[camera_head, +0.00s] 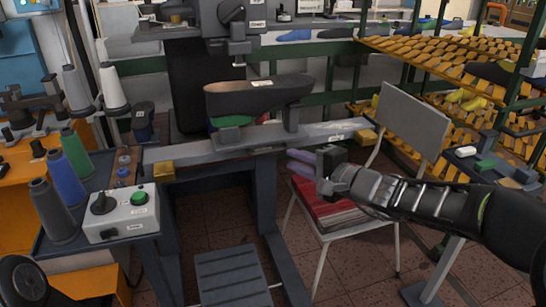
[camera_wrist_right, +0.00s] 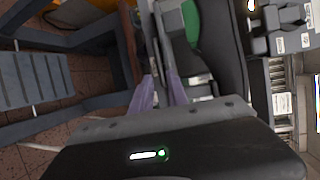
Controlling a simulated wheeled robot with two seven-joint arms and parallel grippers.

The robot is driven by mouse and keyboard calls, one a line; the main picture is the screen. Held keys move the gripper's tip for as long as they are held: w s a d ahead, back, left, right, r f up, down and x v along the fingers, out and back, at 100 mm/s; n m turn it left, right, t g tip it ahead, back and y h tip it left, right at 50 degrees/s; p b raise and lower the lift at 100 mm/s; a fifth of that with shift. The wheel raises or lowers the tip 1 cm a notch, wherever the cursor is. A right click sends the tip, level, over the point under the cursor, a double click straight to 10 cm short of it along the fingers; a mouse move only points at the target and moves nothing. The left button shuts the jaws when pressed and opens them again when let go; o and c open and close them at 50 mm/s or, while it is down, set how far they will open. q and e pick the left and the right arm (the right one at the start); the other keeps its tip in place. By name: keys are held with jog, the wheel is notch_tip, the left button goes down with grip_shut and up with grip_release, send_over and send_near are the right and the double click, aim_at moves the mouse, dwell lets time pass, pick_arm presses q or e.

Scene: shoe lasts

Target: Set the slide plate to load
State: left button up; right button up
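A long grey rail (camera_head: 210,150) runs across the machine, with a small label near its right part and yellow blocks at both ends. A dark shoe-last-shaped piece (camera_head: 258,97), with a green patch (camera_head: 232,121) below its left half, stands over the rail on a grey block (camera_head: 291,120) right of the rail's middle. I cannot tell which part is the slide plate. My right gripper (camera_head: 294,162) is just in front of the rail, below and right of the block. Its purple fingers (camera_wrist_right: 160,88) are apart with nothing visible between them. The wrist view also shows the dark piece (camera_wrist_right: 226,55).
A white chair (camera_head: 410,120) with a red stack (camera_head: 325,208) on its seat stands under my right arm. A control box (camera_head: 122,212) and thread cones (camera_head: 60,180) are at left. Yellow-slatted racks (camera_head: 440,60) stand at right. A grey step (camera_head: 232,275) is below the rail.

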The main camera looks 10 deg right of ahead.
aim_at(271, 152)
jog(key=shift+a, duration=0.1)
jog(key=x, duration=0.8)
jog(key=shift+c, duration=0.4)
grip_shut()
jog(key=shift+s, duration=0.1)
dwell(1.0)
